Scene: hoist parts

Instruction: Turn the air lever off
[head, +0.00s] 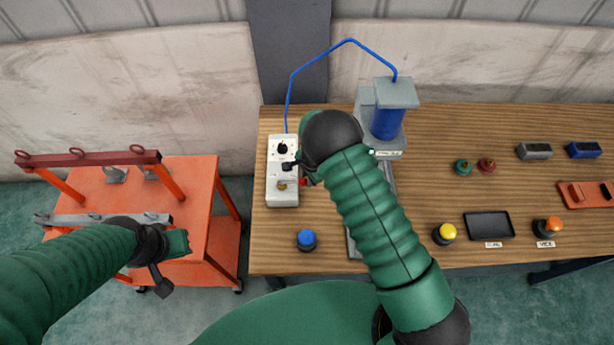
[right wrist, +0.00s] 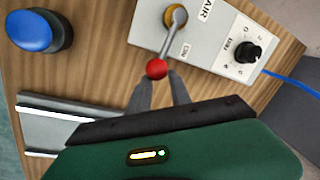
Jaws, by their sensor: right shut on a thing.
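The air lever is a metal arm with a red ball (right wrist: 156,69) on its end. It pivots on a brass fitting (right wrist: 177,20) on the white control box (right wrist: 215,35), beside the word AIR. In the head view the box (head: 283,200) stands at the table's left end, and the red ball (head: 305,181) sticks out past its right side. My right gripper (right wrist: 157,78) is shut on the red ball, one dark finger on each side. In the head view my arm partly hides this gripper (head: 300,171). My left gripper (head: 175,265) is away from the box, over the orange cart; its fingers are unclear.
A black knob (right wrist: 247,52) is on the same box, with a blue hose (head: 290,95) leaving its top. A blue button (head: 306,239) stands below the box. A grey press with a blue cylinder (head: 385,122) is to the right. The orange cart (head: 200,215) is at left.

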